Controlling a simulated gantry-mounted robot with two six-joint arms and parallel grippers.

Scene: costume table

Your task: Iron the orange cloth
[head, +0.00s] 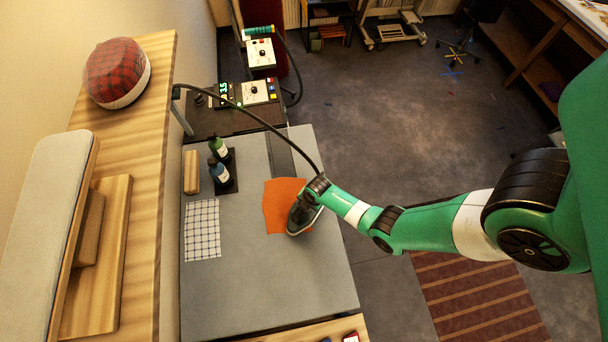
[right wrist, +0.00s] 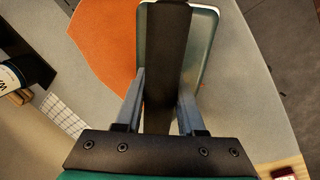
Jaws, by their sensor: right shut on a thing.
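The orange cloth (head: 279,203) lies flat on the grey table (head: 240,272). The iron (head: 299,219) rests over the cloth's lower right part, with its cord running up to the left. My right gripper (head: 314,190) is at the iron. In the right wrist view, its two fingers (right wrist: 160,102) are shut on the iron's dark handle (right wrist: 168,65). The iron's sole plate (right wrist: 207,45) shows around the handle, and the orange cloth (right wrist: 105,40) spreads out to its left. My left gripper is in neither view.
A checked cloth (head: 202,230) lies left of the orange cloth. Two bottles, one green (head: 218,148) and one blue (head: 219,173), stand on a dark tray behind it. A wooden block (head: 191,171) lies at the left edge. The table's front part is bare.

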